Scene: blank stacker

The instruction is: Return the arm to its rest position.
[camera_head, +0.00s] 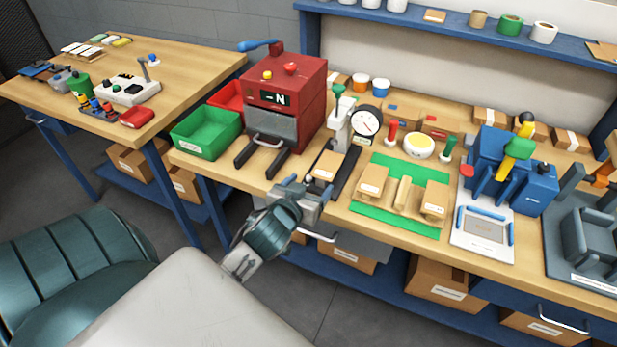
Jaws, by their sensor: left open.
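My left gripper (298,194) is at the front edge of the main workbench (465,249), below the red machine and left of the green mat. It is open, and I see nothing held in it. Its fingers point toward the bench, close to a small tan block (328,165) on a dark rail; I cannot tell if they touch it. My left arm comes in from the lower left, and its pale link hides the floor there. My right gripper is not in view.
A red machine (288,95) with two dark forward prongs stands behind my gripper. A green bin (207,133) is to its left. A green mat (398,219) with wooden blocks lies to the right. A blue fixture (510,180) is farther right. Open floor (180,238) shows in front.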

